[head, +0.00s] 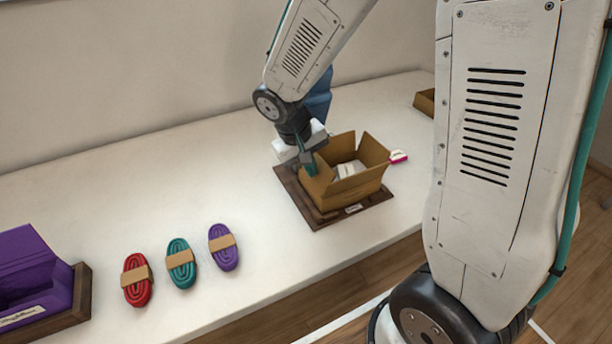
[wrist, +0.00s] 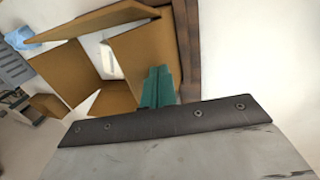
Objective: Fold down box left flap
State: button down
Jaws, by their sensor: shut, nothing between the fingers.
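An open cardboard box (head: 345,193) stands on a dark wooden board (head: 318,216) on the white table, with flaps standing up and a pale item (head: 350,169) inside. My gripper (head: 310,168) is at the box's left side in the head view, pointing down with its teal fingers shut and empty. In the wrist view the teal fingers (wrist: 158,88) lie close beside a cardboard panel (wrist: 148,50) of the box. I cannot tell whether they touch it. My gripper partly hides the left flap in the head view.
Red (head: 137,280), teal (head: 181,263) and purple (head: 223,247) cord bundles lie in a row on the table. A purple box (head: 30,262) sits far left. A pink-and-white item (head: 398,157) lies right of the cardboard box. Another cardboard box (head: 425,102) is farther back.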

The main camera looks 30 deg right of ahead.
aim_at(321, 165)
jog(key=shift+d, duration=0.25)
jog(key=shift+d+f, duration=0.35)
jog(key=shift+d, duration=0.5)
jog(key=shift+d+f, duration=0.6)
jog(key=shift+d, duration=0.05)
